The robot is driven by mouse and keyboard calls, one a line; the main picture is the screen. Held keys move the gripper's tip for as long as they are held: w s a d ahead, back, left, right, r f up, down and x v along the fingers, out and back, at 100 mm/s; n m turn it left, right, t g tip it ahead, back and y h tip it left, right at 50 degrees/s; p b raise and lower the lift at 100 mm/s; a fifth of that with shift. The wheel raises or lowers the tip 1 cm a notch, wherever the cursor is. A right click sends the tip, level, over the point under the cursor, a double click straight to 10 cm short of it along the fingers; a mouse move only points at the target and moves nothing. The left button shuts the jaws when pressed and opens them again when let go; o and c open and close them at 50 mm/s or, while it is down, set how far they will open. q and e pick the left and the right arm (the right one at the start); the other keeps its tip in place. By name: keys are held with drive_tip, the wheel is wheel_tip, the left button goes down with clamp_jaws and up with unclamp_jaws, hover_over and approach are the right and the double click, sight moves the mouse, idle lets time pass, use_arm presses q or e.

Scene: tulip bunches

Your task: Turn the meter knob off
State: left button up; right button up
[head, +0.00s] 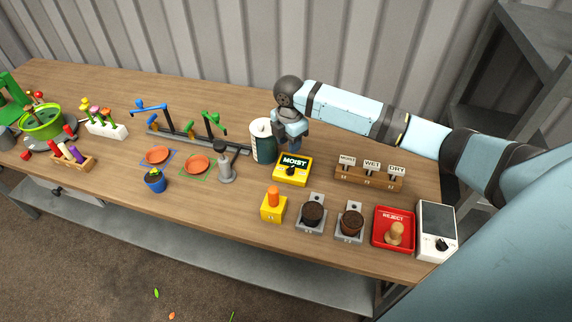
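A yellow meter (281,178) lies on the table right of centre, its dark display reading MOIST. A small black knob (291,171) sits on its face below the display. My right gripper (295,149) points down just behind the meter's top edge, beside a white-and-dark-green canister. Its fingers are small and dark here, so I cannot tell whether they are open or shut. It appears apart from the knob. A white box (437,222) with a grey panel and a black knob (442,244) stands at the table's right end. My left gripper is not in view.
The canister (263,142) stands left of my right gripper. A wooden rack (368,180) with MOIST, WET and DRY cards is to the right. In front are a yellow block, two grey stands with dark pots and a red REJECT tray (381,240).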

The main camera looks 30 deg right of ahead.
sight(288, 169)
wheel_tip(288, 169, down, 11)
drive_tip(key=shift+f, duration=0.2)
clamp_jaws()
